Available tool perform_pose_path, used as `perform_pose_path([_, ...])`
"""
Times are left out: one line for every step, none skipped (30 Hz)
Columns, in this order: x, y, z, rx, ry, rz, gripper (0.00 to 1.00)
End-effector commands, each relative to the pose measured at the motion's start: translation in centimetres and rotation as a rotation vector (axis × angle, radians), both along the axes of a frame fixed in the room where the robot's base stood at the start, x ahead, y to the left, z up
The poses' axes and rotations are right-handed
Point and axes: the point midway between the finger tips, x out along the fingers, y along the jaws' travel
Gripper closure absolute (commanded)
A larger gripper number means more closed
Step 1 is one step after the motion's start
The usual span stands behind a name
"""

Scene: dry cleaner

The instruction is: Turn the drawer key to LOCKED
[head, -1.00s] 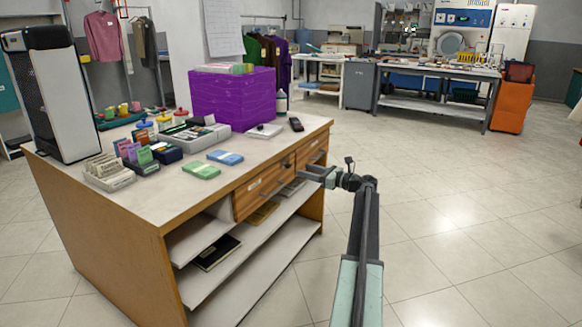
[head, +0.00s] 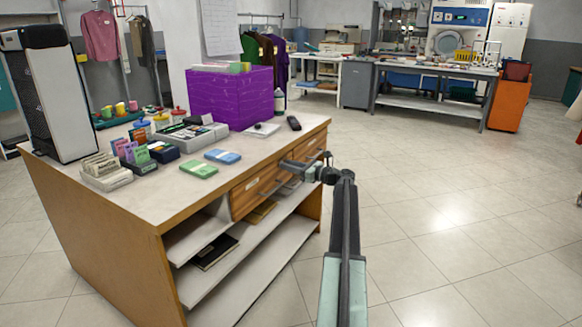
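The wooden counter (head: 130,225) has two drawers under its top on the right side. The near drawer (head: 247,195) has a pale bar handle, and the far drawer (head: 313,146) sits beyond it. Both look closed. My gripper (head: 287,168) points left at the drawer fronts, close to where the two drawers meet. The drawer key and any lock marking are too small or hidden behind my gripper to make out. I cannot tell whether my fingers touch anything, or whether they are open or shut.
Open shelves (head: 250,262) are below the drawers. The tiled floor (head: 440,235) to the right is clear.

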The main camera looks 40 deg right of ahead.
Motion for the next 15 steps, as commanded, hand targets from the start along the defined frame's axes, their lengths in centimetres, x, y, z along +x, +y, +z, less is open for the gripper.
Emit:
perform_pose_path([-0.39, -0.61, -0.01, 0.000, 0.000, -0.005, 1.00])
perform_pose_path([-0.36, -0.52, -0.01, -0.001, 0.000, -0.005, 1.00])
perform_pose_path([-0.31, -0.40, -0.01, -0.002, 0.000, -0.004, 1.00])
perform_pose_path([-0.30, -0.36, -0.01, -0.004, -0.001, -0.004, 1.00])
perform_pose_path([-0.30, -0.35, -0.01, -0.008, -0.002, -0.004, 1.00])
perform_pose_path([-0.31, -0.34, -0.01, -0.014, -0.003, -0.005, 1.00])
perform_pose_path([-0.31, -0.34, -0.01, -0.019, -0.005, -0.005, 1.00])
perform_pose_path([-0.31, -0.33, -0.01, -0.026, -0.007, -0.005, 1.00])
perform_pose_path([-0.31, -0.32, -0.01, -0.040, -0.010, -0.005, 1.00])
perform_pose_path([-0.31, -0.32, -0.01, -0.050, -0.013, -0.005, 1.00])
perform_pose_path([-0.32, -0.31, -0.01, -0.063, -0.016, -0.005, 1.00])
perform_pose_path([-0.33, -0.30, -0.01, -0.084, -0.021, -0.005, 1.00])
perform_pose_path([-0.33, -0.29, -0.01, -0.101, -0.025, -0.005, 1.00])
perform_pose_path([-0.34, -0.29, -0.02, -0.119, -0.030, -0.005, 1.00])
perform_pose_path([-0.34, -0.27, -0.02, -0.147, -0.037, -0.005, 1.00])
